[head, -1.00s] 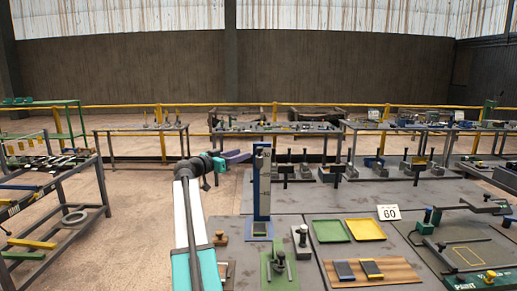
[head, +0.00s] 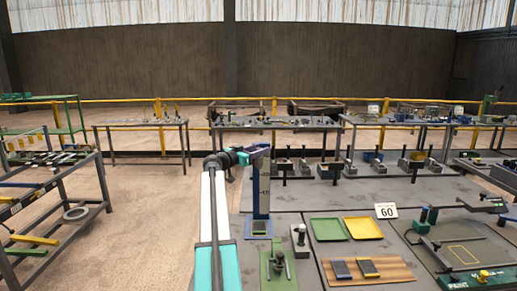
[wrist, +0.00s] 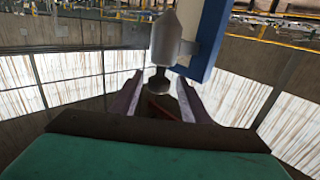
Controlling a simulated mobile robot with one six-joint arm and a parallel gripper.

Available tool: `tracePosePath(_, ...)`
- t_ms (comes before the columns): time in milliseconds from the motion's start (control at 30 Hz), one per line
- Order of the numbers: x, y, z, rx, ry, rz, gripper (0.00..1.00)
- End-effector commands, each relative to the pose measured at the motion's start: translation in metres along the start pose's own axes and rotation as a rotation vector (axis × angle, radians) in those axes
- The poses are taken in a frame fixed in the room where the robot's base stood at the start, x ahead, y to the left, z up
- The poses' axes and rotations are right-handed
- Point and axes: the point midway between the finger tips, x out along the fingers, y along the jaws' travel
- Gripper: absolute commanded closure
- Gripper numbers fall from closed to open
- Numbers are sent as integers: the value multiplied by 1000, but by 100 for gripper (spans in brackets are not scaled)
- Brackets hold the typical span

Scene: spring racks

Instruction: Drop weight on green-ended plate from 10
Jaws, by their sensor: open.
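My gripper (head: 259,151) is open at the top of the blue upright post (head: 262,192), which carries a light scale. In the wrist view, a grey metal piece with a rounded knob (wrist: 165,40) stands beside the blue post (wrist: 212,30), joined to it by a small bracket. It looks like the weight, and its knob lies between my two open fingers. I cannot tell whether they touch it. The post's foot (head: 258,229) stands on the grey bench. No green-ended plate can be made out; two dark plates (head: 341,270) (head: 368,267) lie on a wooden board, one with yellow.
A green tray (head: 328,229) and a yellow tray (head: 363,227) lie right of the post. A green-based fixture (head: 278,267) and a grey knobbed block (head: 300,240) stand close in front of the post.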

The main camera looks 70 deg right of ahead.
Motion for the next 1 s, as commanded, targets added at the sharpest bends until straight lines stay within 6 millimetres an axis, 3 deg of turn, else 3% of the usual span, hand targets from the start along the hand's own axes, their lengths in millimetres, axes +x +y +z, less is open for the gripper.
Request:
tracePosePath(267,0,0,0,0,0,-1,58)
tracePosePath(533,0,-1,0,0,0,-2,100)
tracePosePath(600,-1,-2,0,0,0,-3,100)
tracePosePath(633,14,-14,-1,0,0,-4,100)
tracePosePath(700,4,-5,0,0,1,-6,100)
tracePosePath(1000,-1,-4,8,1,0,-8,100)
